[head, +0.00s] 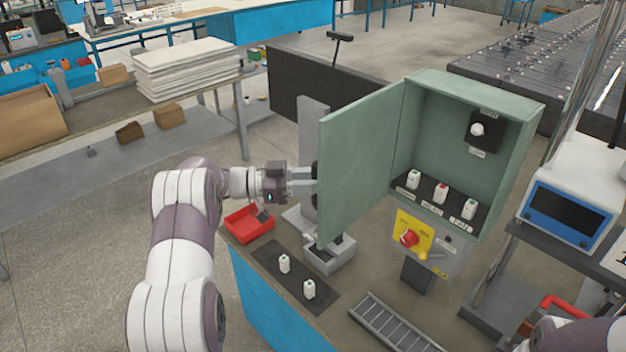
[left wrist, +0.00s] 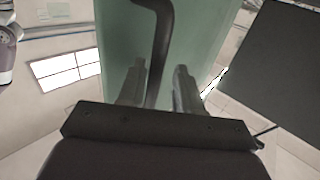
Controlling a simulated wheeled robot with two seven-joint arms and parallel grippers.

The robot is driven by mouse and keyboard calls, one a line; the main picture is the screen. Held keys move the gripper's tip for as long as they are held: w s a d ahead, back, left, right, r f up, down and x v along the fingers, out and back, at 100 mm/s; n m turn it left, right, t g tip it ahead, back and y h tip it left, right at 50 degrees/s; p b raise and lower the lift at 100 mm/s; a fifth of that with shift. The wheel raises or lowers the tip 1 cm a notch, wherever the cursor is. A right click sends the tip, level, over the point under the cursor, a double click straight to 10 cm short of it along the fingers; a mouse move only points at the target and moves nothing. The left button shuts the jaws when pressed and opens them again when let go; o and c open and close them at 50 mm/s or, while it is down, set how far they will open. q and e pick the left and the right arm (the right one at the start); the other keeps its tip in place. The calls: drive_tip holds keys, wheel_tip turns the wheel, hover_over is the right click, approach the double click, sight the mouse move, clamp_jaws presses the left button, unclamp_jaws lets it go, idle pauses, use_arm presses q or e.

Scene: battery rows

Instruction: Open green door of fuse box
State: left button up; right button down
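The green fuse box (head: 450,130) stands on a post, its inside showing. Its green door (head: 355,165) is swung wide open to the left. My left gripper (head: 310,178) is at the door's outer face, near its free edge. In the left wrist view the dark curved door handle (left wrist: 158,45) runs between the two fingers of my left gripper (left wrist: 160,85). The fingers are apart, with a narrow gap seeming to show on each side of the handle. The fingertips are partly hidden by the door edge in the head view. My right gripper is out of view.
Inside the box are several small white fuses (head: 441,194) and a knob (head: 477,130). Below is a yellow panel with a red button (head: 408,238). A red bin (head: 249,223), a grey tray (head: 329,256) and a black mat (head: 270,262) lie on the bench below the door.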

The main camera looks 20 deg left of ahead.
use_arm(q)
drive_tip(key=b+v, duration=0.4)
drive_tip(key=v, duration=0.8)
drive_tip(key=shift+s+a, duration=0.15)
drive_tip(key=shift+a, duration=0.1)
